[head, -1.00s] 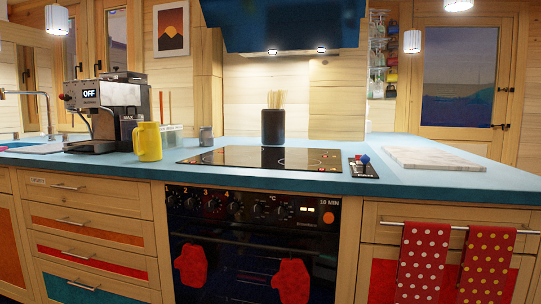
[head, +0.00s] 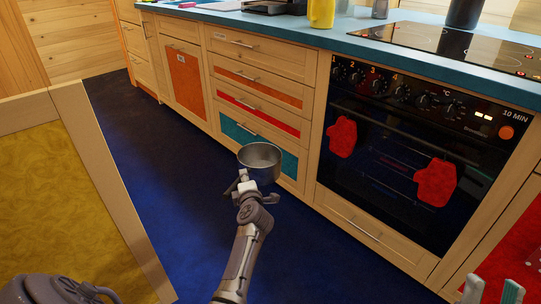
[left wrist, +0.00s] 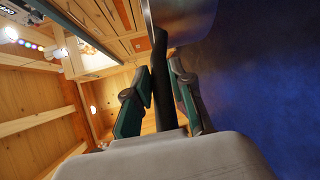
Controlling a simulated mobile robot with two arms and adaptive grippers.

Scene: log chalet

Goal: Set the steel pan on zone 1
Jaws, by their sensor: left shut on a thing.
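The steel pan (head: 260,164), a small round grey vessel, is held above the blue floor in front of the drawers in the head view. My left gripper (head: 246,186) is shut on its handle. In the left wrist view, the dark handle (left wrist: 161,80) lies between my left gripper's green-padded fingers (left wrist: 158,100), and part of the pan's body (left wrist: 180,18) shows at the top. The black cooktop (head: 455,42) is on the counter at the upper right; no zone number is readable. My right gripper (head: 493,291) shows only its separated fingertips at the bottom right, open and empty.
The blue counter (head: 400,50) runs above the wooden drawers and the oven (head: 410,140), which has red mitts on its front. A yellow jug (head: 321,13) and a dark container (head: 464,13) stand near the cooktop. A wood-framed yellow surface (head: 60,200) is at left.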

